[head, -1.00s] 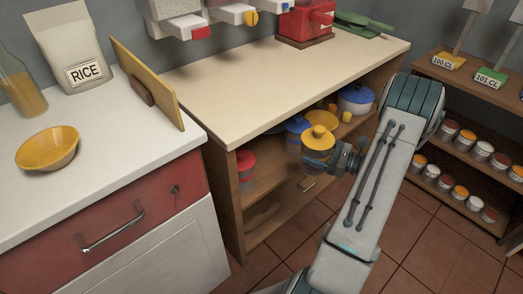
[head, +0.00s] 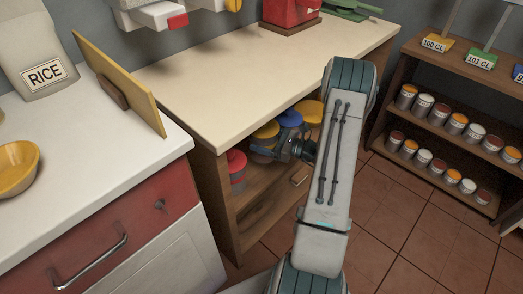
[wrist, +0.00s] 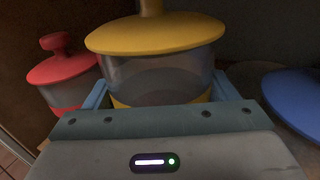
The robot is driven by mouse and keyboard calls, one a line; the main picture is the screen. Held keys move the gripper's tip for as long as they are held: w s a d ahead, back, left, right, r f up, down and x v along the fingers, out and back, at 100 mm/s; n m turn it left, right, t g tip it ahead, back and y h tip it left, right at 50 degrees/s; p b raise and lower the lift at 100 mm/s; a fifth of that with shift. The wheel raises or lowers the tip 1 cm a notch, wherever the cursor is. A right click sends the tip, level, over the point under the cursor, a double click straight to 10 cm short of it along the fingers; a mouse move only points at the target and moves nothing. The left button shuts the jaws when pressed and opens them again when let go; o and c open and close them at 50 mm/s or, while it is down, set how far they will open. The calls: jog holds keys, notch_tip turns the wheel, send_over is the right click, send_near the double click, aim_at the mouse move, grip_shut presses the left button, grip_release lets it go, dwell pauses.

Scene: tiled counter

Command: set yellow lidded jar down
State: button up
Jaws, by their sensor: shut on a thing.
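The yellow lidded jar (head: 265,131) is a clear jar with a yellow lid. It is inside the open shelf under the cream counter, between a red-lidded jar (head: 236,163) and a blue-lidded jar (head: 290,118). My gripper (head: 284,150) reaches in from the right and is shut on the jar. In the wrist view, the jar (wrist: 155,78) stands upright between my two fingers (wrist: 160,94), one on each side of its body. The red-lidded jar (wrist: 62,70) is close on the left and the blue lid (wrist: 295,100) is on the right. The jar's base is hidden, so I cannot tell whether it touches the shelf.
A larger yellow item (head: 312,110) sits farther right on the shelf. The cream countertop (head: 250,75) hangs over the jars. A white counter with a red drawer (head: 110,225) is at left. A rack of paint cans (head: 457,123) stands at right.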

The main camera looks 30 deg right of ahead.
jog(key=shift+w+a+f, duration=0.3)
jog(key=shift+f+b, duration=0.75)
jog(key=shift+f, duration=1.05)
jog(key=shift+f, duration=0.2)
jog(key=o, duration=1.4)
jog(key=shift+c, duration=0.2)
jog(key=shift+r, duration=0.2)
jog(key=p+v, duration=0.2)
jog(key=v, duration=1)
jog(key=shift+s+f, duration=0.1)
